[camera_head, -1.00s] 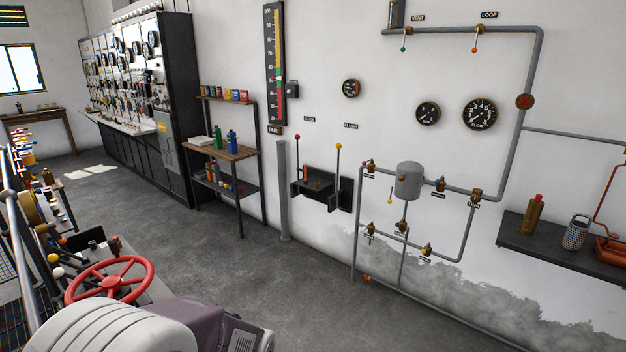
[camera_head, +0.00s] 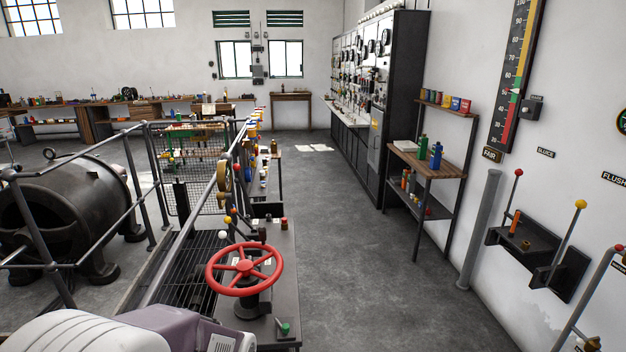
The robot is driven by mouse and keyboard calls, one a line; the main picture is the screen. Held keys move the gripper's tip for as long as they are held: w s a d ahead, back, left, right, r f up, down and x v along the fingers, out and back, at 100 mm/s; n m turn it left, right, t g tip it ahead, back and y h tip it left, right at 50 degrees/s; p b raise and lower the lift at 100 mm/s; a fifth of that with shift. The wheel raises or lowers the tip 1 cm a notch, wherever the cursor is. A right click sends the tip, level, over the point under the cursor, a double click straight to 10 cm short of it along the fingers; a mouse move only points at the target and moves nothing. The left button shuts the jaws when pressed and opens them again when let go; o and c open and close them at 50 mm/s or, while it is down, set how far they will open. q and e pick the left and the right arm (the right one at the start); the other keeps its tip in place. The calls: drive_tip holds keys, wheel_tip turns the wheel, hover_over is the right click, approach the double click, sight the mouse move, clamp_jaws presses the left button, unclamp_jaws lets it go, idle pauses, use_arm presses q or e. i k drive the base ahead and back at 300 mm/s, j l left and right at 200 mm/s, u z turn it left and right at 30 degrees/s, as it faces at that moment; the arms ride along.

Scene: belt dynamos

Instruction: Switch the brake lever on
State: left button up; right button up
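No label that reads as brake is legible, so I cannot tell which lever is the brake lever. A lever with a white ball knob (camera_head: 224,235) stands on the bench behind the red handwheel (camera_head: 244,268), with small orange and yellow knobs close by. On the right wall stand a lever with a red knob (camera_head: 518,173), below a SLUICE label, and a lever with a yellow knob (camera_head: 580,204), near a FLUSH label. Both wall levers point upward. Neither of my grippers is in view.
A railing (camera_head: 190,235) runs along the left of the bench (camera_head: 283,250), beside a large dark machine (camera_head: 65,215). A wooden shelf (camera_head: 430,163) and a grey pipe (camera_head: 480,230) stand at the right wall. The grey floor (camera_head: 370,270) between is clear.

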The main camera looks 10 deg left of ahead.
sight(236, 167)
drive_tip(key=i+l+u, duration=0.15)
drive_tip(key=u, duration=0.2)
drive_tip(key=i+l+u, duration=0.2)
drive_tip(key=u, duration=0.15)
drive_tip(key=i+l+u, duration=0.35)
drive_tip(key=k+j, duration=0.1)
